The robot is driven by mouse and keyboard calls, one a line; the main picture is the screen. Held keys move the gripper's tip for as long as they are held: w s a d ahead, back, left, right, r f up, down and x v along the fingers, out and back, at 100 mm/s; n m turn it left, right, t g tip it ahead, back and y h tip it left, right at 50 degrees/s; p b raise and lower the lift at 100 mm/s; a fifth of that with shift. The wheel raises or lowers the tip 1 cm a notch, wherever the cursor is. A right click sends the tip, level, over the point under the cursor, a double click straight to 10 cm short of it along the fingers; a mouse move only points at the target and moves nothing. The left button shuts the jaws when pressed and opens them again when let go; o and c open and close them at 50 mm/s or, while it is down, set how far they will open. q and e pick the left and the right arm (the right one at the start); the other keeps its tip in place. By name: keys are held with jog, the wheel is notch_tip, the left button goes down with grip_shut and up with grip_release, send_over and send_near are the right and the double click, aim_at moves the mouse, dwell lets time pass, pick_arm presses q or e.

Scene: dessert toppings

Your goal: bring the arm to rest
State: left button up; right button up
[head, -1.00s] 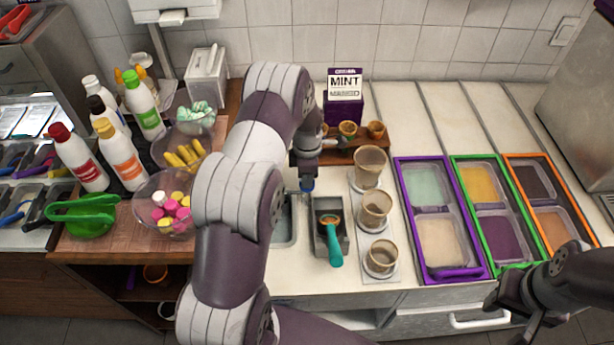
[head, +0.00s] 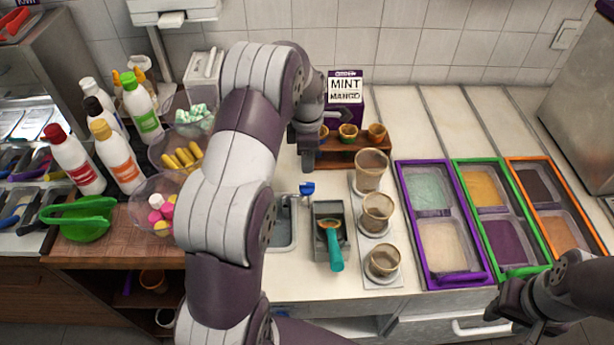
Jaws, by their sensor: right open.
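My left arm (head: 235,150) rises through the middle of the head view, grey-white and dark purple. Its left gripper (head: 308,162) points down above the back of the counter, just left of the small wooden stand (head: 345,155). Its fingers are too small and dark to tell whether they are open, and I see nothing held. My right gripper (head: 518,322) is open and low at the right, in front of the counter's drawer handle. It appears empty.
A metal scoop holder with a teal-handled scoop (head: 335,250) sits beside the sink (head: 284,235). Several cups (head: 378,212) stand right of it. Framed tubs (head: 440,240) fill the right. Bottles (head: 120,160) and topping bowls (head: 152,212) stand left. A mint-mango box (head: 346,95) is at the back.

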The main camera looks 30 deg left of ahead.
pick_arm(q)
jog(key=shift+r, duration=1.85)
jog(key=s+d+m, duration=0.6)
jog(key=s+m, duration=0.3)
jog(key=m, duration=0.3)
jog(key=s+d+r+m+t, duration=0.1)
jog(key=s+d+m, duration=0.5)
jog(key=s+m, duration=0.4)
jog(key=m, duration=0.2)
jog(key=shift+s+m, duration=0.3)
jog(key=shift+w+d, duration=0.1)
